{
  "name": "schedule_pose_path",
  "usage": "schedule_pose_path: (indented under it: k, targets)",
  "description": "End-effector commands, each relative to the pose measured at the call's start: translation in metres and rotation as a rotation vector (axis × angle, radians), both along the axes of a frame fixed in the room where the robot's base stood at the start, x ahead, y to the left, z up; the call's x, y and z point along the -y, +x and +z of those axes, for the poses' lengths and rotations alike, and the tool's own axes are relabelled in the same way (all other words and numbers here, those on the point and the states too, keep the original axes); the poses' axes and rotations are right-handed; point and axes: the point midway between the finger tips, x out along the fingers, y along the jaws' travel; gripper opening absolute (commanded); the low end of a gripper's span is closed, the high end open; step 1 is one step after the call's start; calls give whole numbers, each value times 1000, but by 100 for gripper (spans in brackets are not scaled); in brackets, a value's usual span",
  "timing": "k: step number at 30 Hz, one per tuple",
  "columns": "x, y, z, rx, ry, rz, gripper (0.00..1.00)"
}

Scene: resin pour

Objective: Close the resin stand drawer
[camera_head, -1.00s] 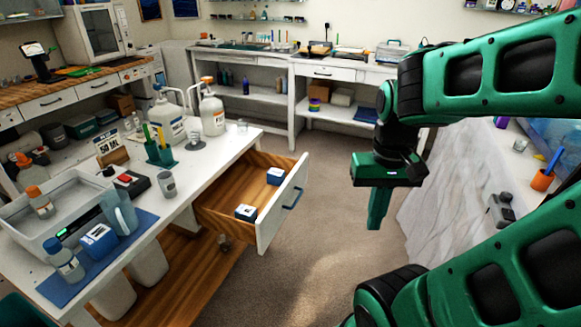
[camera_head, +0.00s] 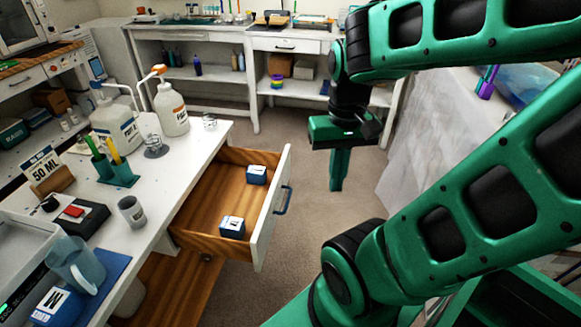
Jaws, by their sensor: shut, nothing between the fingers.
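The resin stand (camera_head: 165,178) is a white table on the left. Its wooden drawer (camera_head: 198,205) is pulled out to the right, with a white front (camera_head: 265,220) and a blue handle (camera_head: 283,200). Two small blue-and-white boxes lie in it, one near the back (camera_head: 257,175) and one near the front (camera_head: 233,227). My gripper (camera_head: 337,188) is shut and empty, pointing down over the floor to the right of the drawer front, apart from it.
Pump bottles (camera_head: 170,108), a 50 ML sign (camera_head: 45,172), a grey cup (camera_head: 131,211) and a blue jug (camera_head: 75,265) stand on the stand's top. A marble-sided counter (camera_head: 430,130) is at right. Carpet (camera_head: 310,170) lies clear between drawer and counter. White shelving (camera_head: 220,85) lines the back.

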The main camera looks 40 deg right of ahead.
Motion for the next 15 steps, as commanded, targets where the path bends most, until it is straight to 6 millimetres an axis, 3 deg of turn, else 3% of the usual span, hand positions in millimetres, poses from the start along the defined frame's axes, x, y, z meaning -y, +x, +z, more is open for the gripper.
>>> schedule_pose_path:
  k: [2, 5, 15]
  targets:
    - [2, -8, 3, 18, -2, -1, 0]
    - [10, 6, -3, 34, -6, 6, 0]
    - [59, 104, -61, 211, 3, 19, 0]
